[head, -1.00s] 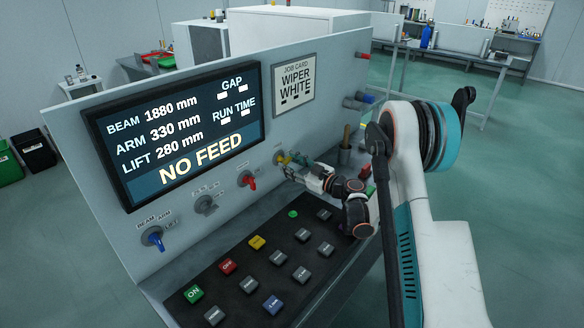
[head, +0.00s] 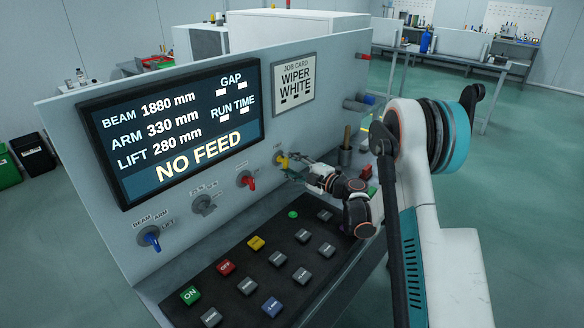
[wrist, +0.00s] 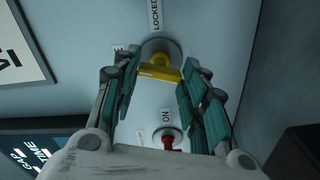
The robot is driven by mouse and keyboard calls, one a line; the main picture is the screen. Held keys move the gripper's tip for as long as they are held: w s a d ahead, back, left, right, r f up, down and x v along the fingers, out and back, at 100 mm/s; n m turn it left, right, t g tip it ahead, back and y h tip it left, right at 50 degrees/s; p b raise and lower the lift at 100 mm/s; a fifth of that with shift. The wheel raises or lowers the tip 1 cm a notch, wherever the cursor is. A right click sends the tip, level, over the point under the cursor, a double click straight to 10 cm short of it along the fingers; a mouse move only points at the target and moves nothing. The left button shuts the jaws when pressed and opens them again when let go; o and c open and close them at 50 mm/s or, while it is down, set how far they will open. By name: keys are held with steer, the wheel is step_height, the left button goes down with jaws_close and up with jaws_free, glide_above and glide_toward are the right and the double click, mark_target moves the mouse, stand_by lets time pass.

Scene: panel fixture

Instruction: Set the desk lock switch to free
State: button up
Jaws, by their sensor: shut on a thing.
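The desk lock switch is a yellow handle (head: 282,161) on a round grey base, at the right of the sloped panel below the job card. In the wrist view the yellow handle (wrist: 158,72) lies crosswise, tilted slightly down to the right. A LOCKED label (wrist: 155,14) is above its base; another label at its left is mostly hidden by a finger.
A red switch (head: 247,181), a grey knob (head: 204,205) and a blue switch (head: 151,238) run down-left along the panel. The red one also shows below the handle in the wrist view (wrist: 172,142). A button deck (head: 262,262) lies below my gripper. The screen (head: 180,132) reads NO FEED.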

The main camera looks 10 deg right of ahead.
steer(key=shift+n, duration=1.8)
steer(key=shift+b, duration=0.3)
steer(key=o, duration=1.1)
steer(key=shift+c, duration=0.2)
steer(key=v, duration=1.2)
